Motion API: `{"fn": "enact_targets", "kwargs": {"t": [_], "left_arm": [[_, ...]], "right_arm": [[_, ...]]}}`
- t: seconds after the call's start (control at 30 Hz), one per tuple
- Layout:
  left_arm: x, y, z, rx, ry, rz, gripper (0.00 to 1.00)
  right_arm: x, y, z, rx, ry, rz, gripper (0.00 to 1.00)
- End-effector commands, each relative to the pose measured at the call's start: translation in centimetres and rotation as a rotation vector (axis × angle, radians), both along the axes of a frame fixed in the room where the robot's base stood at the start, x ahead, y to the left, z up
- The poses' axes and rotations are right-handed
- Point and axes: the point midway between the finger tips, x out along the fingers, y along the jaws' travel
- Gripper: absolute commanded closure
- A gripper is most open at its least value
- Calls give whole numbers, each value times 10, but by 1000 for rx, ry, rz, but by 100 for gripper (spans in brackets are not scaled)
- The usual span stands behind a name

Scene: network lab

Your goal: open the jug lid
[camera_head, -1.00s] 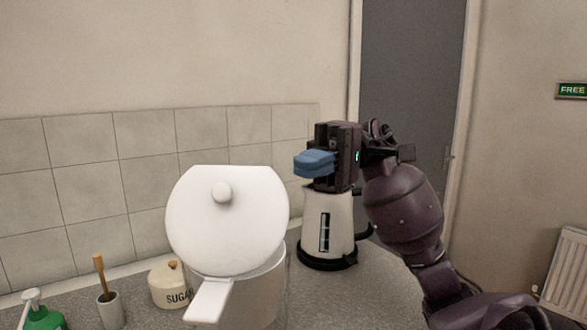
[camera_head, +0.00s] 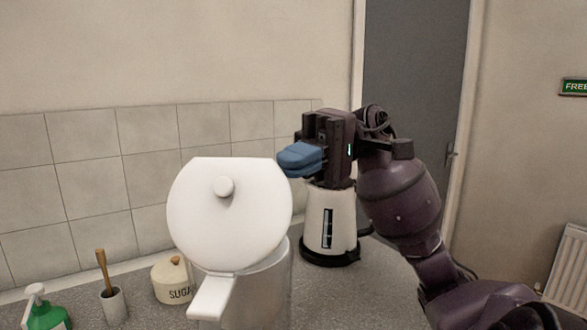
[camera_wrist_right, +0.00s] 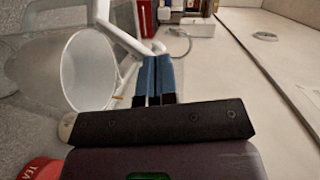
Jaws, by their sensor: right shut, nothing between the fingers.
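The white jug (camera_head: 262,292) stands on the counter in front of me. Its round lid (camera_head: 232,222), with a small knob, is raised and stands tilted up at the hinge by the handle (camera_head: 212,298). In the right wrist view, the jug's open round mouth (camera_wrist_right: 88,72) shows at the left. My right gripper (camera_head: 300,158) has blue fingers, shut and empty, to the right of the lid's upper edge. The fingers also show in the right wrist view (camera_wrist_right: 153,80). I cannot tell whether they touch the lid. My left gripper is not in view.
A white electric kettle (camera_head: 318,225) stands behind, under my right gripper. A sugar pot (camera_head: 172,284), a cup with a brush (camera_head: 113,305) and a green soap bottle (camera_head: 45,316) are at the left. The tiled wall (camera_head: 148,180) is behind.

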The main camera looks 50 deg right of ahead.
Motion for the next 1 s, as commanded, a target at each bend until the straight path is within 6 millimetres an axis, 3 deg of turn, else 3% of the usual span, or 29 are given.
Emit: {"fn": "enact_targets", "kwargs": {"t": [0.4,1.0], "left_arm": [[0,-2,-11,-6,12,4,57],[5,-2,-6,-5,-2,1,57]], "right_arm": [[-14,20,14,-178,-127,0,100],[-16,22,18,-193,-138,-2,100]]}}
